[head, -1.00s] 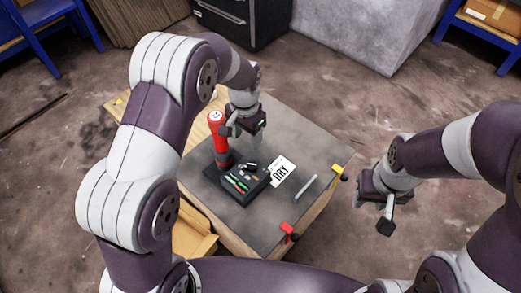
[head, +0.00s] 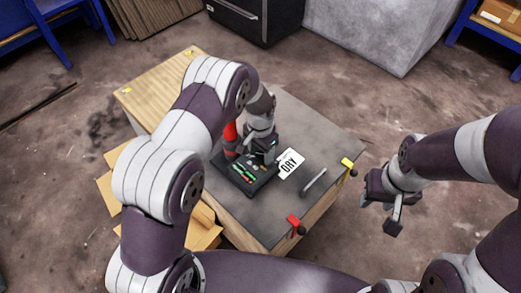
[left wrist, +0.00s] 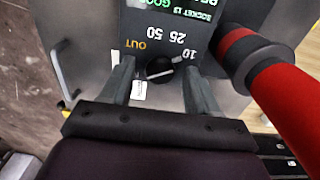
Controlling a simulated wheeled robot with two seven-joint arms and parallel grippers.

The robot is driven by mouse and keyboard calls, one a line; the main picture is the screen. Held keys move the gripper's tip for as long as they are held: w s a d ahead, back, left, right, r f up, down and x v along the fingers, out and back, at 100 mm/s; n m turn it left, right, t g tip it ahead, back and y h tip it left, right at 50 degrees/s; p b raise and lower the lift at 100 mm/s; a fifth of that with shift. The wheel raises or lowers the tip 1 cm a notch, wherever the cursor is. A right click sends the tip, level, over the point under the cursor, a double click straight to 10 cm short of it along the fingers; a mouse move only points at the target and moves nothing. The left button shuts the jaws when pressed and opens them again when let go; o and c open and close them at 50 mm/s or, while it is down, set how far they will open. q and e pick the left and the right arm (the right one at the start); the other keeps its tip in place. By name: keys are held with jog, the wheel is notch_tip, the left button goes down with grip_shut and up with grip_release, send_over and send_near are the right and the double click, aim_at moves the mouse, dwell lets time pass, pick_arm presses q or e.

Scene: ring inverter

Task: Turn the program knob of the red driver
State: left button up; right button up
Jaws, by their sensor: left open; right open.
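The red driver (head: 231,132) stands at the back of a black box (head: 227,178) on the table, mostly hidden behind my left arm in the head view. In the left wrist view its red body (left wrist: 290,105) lies at the right. A dark round knob (left wrist: 160,68) with a pale pointer line sits on the panel (left wrist: 185,20), among the marks OUT, 25, 50 and 10. My left gripper (head: 268,150) is open, its two fingers on either side of the knob; I cannot tell if they touch it. My right gripper (head: 385,208) is open and empty, right of the table.
A red clamp (head: 294,222) and a yellow clamp (head: 347,163) sit on the table edge. A cardboard box (head: 200,225) is at the table's left.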

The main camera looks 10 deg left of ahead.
pick_arm(q)
jog(key=c, duration=1)
jog(key=shift+c, duration=0.2)
jog(key=shift+r+n, duration=0.1)
jog(key=shift+n, duration=0.2)
jog(key=n+p, duration=0.1)
jog(key=n, duration=0.1)
jog(key=shift+n+p, duration=0.35)
jog(key=shift+n, duration=0.05)
jog(key=shift+n+p, duration=0.65)
jog(key=shift+n, duration=1.55)
jog(key=shift+w, duration=0.1)
jog(key=o, duration=1)
jog(key=shift+o, duration=0.2)
